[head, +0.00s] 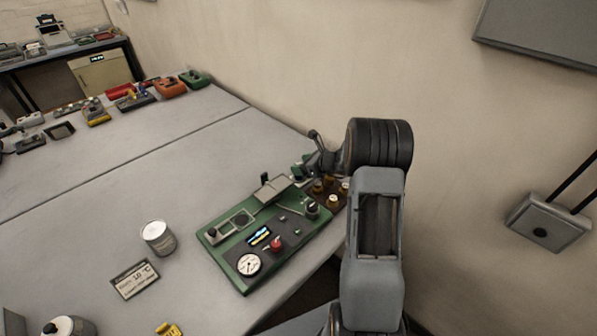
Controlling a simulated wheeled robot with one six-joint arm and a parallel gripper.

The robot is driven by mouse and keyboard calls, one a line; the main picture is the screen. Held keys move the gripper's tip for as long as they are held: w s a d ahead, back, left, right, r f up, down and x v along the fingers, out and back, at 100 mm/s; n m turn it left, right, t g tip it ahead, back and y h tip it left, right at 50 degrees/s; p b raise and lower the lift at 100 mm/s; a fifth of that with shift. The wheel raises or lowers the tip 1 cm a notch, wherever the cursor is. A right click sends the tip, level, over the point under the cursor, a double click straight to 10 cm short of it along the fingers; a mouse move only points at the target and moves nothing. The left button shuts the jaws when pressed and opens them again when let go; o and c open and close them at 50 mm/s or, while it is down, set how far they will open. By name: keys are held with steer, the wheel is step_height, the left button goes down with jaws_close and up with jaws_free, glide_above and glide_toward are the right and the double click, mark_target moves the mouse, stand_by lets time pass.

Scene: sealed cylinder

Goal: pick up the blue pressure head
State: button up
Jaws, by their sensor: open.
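I cannot make out a blue pressure head in the head view; it may be hidden behind my arm or too small to tell. My gripper (306,168) is open, at the far right end of the green instrument panel (222,264), close to the wall. My arm hides part of that area. A dark holder with small brass and white-topped pieces (333,201) sits just below the gripper, beside the panel. I cannot tell whether the gripper touches anything.
The panel carries a round gauge (249,264), a red knob (277,244) and a blue-lit display (259,236). A white-topped can (157,237) and a temperature sign (135,279) stand to its left. Several devices line the table's far end. The table's middle is clear.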

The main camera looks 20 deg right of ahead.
steer(key=shift+c, duration=0.3)
steer(key=c, duration=1)
steer(key=shift+c, duration=0.2)
steer(key=shift+r, duration=0.15)
